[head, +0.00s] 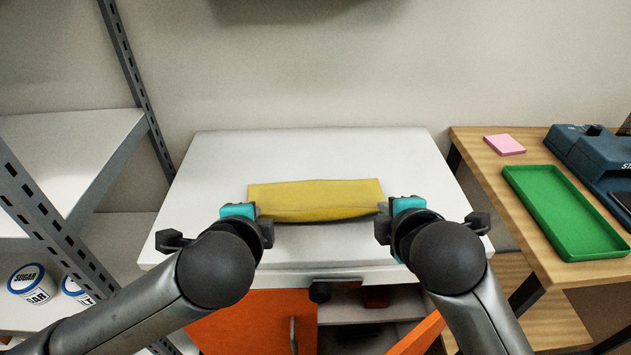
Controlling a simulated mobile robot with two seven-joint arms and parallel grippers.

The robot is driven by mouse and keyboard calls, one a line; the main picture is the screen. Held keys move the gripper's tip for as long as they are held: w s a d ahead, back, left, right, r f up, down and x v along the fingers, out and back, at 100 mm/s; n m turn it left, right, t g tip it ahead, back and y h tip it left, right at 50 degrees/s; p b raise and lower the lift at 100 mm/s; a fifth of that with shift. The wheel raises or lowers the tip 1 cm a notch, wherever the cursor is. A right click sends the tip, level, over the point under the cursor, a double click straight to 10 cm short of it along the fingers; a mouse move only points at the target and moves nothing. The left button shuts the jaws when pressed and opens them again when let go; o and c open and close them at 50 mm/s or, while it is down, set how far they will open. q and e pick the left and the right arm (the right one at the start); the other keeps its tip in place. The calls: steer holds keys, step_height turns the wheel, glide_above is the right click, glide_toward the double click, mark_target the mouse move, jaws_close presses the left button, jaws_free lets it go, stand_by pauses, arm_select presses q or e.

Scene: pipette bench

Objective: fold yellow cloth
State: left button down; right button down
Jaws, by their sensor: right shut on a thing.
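The yellow cloth (315,195) lies as a wide, narrow band across the middle of the white table top (310,150). Its front edge sags in a darker curved fold between my two grippers. My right gripper (384,208) is shut on the cloth at its front right corner. My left gripper (258,211) is at the front left corner, close against the cloth. Its fingers are mostly hidden by its own wrist, so I cannot tell whether they grip it.
A wooden table on the right holds a green tray (568,250), a pink pad (504,145) and a blue device (595,160). A metal shelf (75,150) with labelled jars stands left. Below the white table is an orange door (255,322). The table's back is clear.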

stand_by(0.3)
arm_select(q)
steer(key=c, duration=0.7)
jaws_free()
arm_select(e)
steer(key=c, duration=0.7)
jaws_free()
arm_select(q)
steer(key=shift+s, duration=0.1)
arm_select(e)
steer(key=shift+s, duration=0.1)
